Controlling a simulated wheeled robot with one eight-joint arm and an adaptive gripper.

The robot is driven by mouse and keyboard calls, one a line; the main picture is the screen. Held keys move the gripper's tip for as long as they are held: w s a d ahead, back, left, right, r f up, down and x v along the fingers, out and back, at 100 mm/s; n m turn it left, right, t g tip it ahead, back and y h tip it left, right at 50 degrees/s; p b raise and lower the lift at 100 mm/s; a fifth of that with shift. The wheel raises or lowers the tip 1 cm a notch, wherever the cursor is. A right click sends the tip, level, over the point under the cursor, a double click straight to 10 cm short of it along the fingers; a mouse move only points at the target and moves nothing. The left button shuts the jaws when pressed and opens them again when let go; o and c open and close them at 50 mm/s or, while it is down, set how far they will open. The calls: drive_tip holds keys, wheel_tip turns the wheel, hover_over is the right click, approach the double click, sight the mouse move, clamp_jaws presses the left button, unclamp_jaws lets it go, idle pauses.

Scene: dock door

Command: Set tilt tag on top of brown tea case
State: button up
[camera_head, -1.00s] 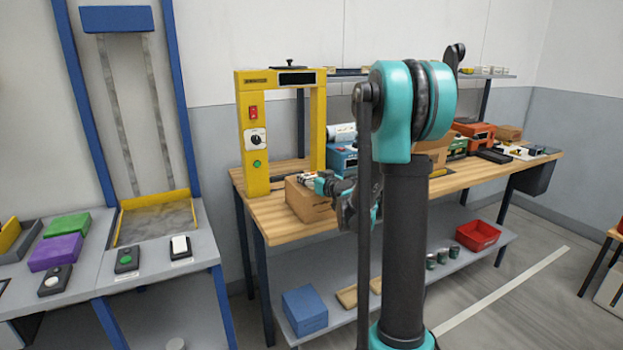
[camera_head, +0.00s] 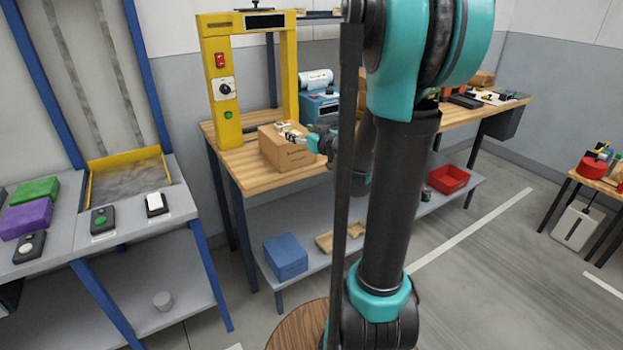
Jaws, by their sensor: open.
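The brown tea case (camera_head: 287,151) is a cardboard-coloured box on the near left part of the wooden bench, beside the yellow frame. My gripper (camera_head: 294,134) reaches in from the right, low over the top of the case at its right side, and is open. Small pale and dark shapes show around the fingertips at the case's top. I cannot tell the tilt tag apart from the fingers there, nor whether they touch the case. My arm hides part of the bench to the right.
A yellow frame (camera_head: 227,95) with switches stands at the left bench end, close to the case. A blue machine (camera_head: 321,105) stands behind. A red bin (camera_head: 448,179) and a blue box (camera_head: 285,257) sit on the lower shelf.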

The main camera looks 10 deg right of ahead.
drive_tip(key=s+a+f+g, duration=0.3)
drive_tip(key=s+f, duration=0.2)
drive_tip(key=s, duration=0.2)
drive_tip(key=s+a+f+g, duration=0.35)
drive_tip(key=s+f, duration=0.25)
drive_tip(key=s, duration=0.2)
drive_tip(key=s+d+f+m+g+h, duration=0.1)
drive_tip(key=s+d+f+g+h, duration=0.1)
drive_tip(key=s, duration=0.5)
drive_tip(key=s+d+f+m+g+h, duration=0.2)
drive_tip(key=s+d+f+h, duration=0.1)
drive_tip(key=s+d+f, duration=0.2)
drive_tip(key=s+f, duration=0.2)
drive_tip(key=s, duration=0.1)
drive_tip(key=shift+s+m+g, duration=0.2)
drive_tip(key=shift+m+g, duration=0.1)
drive_tip(key=shift+g, duration=0.05)
drive_tip(key=shift+r, duration=0.1)
drive_tip(key=shift+c, duration=0.2)
